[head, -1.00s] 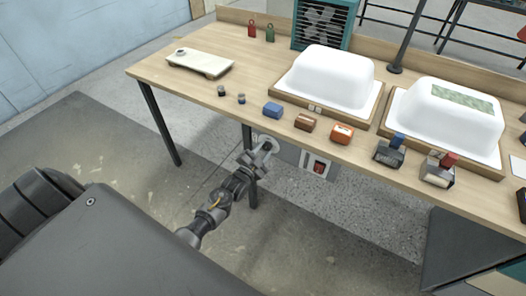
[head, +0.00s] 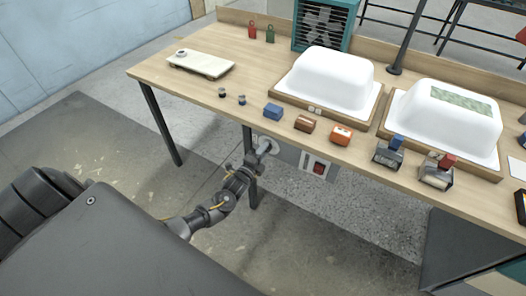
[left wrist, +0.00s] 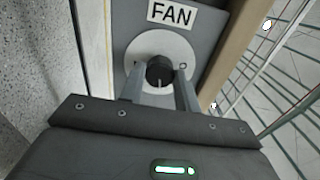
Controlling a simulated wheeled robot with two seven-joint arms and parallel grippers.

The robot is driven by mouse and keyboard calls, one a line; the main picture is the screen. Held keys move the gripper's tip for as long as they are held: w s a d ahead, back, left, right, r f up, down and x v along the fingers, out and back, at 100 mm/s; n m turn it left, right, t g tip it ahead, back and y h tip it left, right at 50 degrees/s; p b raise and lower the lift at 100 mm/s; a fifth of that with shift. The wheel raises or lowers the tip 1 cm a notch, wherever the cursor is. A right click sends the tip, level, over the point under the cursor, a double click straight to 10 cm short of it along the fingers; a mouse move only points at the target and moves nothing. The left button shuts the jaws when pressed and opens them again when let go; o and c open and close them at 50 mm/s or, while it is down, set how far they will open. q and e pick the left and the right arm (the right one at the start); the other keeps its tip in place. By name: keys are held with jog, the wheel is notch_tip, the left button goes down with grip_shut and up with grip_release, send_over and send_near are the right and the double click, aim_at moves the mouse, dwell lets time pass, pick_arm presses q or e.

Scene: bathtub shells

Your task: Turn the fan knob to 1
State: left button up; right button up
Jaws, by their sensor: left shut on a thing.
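The fan knob (left wrist: 159,70) is black and round. It sits on a white dial (left wrist: 145,45) on a grey panel under a label reading FAN (left wrist: 172,13). A small mark shows on each side of the knob; the knob's pointer is hard to make out. My left gripper (left wrist: 161,78) is shut on the knob, one finger on each side. In the head view my left gripper (head: 264,147) is at the table's front edge, where it hides the knob. My right gripper is not in view.
A red switch (head: 318,168) is on a panel to the right of the gripper. The wooden table (head: 240,75) above holds white tub shells (head: 335,75), several small blocks and a teal fan (head: 322,22). A table leg (head: 249,165) stands behind my arm.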

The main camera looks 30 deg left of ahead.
pick_arm(q)
jog(key=shift+m, duration=1)
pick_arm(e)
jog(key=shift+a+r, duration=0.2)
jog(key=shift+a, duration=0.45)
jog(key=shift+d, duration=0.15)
pick_arm(q)
jog(key=o, duration=1)
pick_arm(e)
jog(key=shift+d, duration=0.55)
